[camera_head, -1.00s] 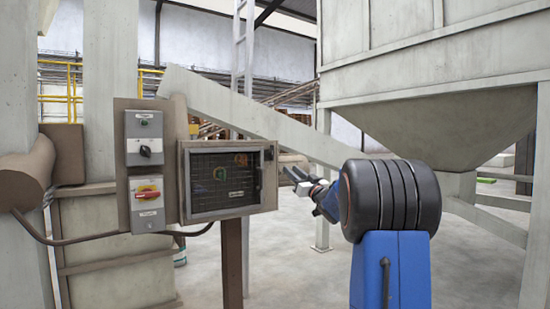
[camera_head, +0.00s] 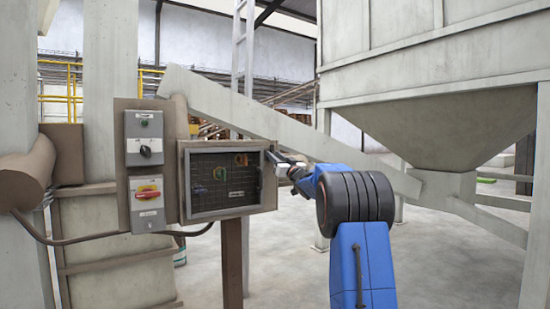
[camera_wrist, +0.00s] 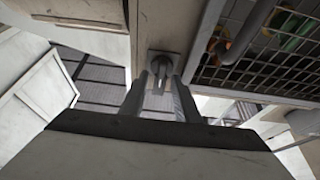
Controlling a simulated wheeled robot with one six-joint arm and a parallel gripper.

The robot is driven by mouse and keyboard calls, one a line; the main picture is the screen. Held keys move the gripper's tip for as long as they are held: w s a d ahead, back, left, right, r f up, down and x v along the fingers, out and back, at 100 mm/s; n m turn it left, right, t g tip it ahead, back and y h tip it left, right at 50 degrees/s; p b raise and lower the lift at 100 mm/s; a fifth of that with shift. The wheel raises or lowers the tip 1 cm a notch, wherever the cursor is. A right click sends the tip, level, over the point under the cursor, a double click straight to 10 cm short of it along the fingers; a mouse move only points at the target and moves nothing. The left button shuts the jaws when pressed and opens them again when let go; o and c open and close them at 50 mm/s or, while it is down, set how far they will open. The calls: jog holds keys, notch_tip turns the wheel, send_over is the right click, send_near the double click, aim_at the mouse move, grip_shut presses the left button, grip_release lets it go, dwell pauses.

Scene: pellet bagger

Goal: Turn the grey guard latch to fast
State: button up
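The grey guard latch (camera_wrist: 160,66) sits on a small square plate on the brown frame post in the wrist view. Its lever lies between my fingertips in the picture. My gripper (camera_wrist: 160,82) is open, with one finger on each side of the lever; I see no contact. In the head view my gripper (camera_head: 277,158) is at the right edge of the mesh guard (camera_head: 217,215), near its upper corner. The latch is hard to make out there behind the fingers. The mesh guard also shows in the wrist view (camera_wrist: 255,72) and looks shut.
A grey control box (camera_head: 144,138) with a black knob and an isolator box (camera_head: 147,204) with a red and yellow switch are mounted left of the guard. A sloping beam (camera_head: 300,140) passes behind my gripper. A large hopper (camera_head: 440,120) hangs at the right.

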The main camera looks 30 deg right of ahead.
jog(key=shift+w, duration=0.1)
grip_shut()
jog(key=shift+n, duration=0.4)
jog(key=n+g+y, duration=0.2)
jog(key=n, duration=0.5)
jog(key=n+g+y, duration=0.2)
jog(key=n, duration=0.5)
jog(key=n+g+y, duration=0.1)
jog(key=n+y, duration=0.2)
jog(key=n, duration=0.4)
jog(key=shift+a+f+n+g, duration=0.1)
jog(key=shift+n+g, duration=0.2)
jog(key=shift+g, duration=0.1)
grip_release()
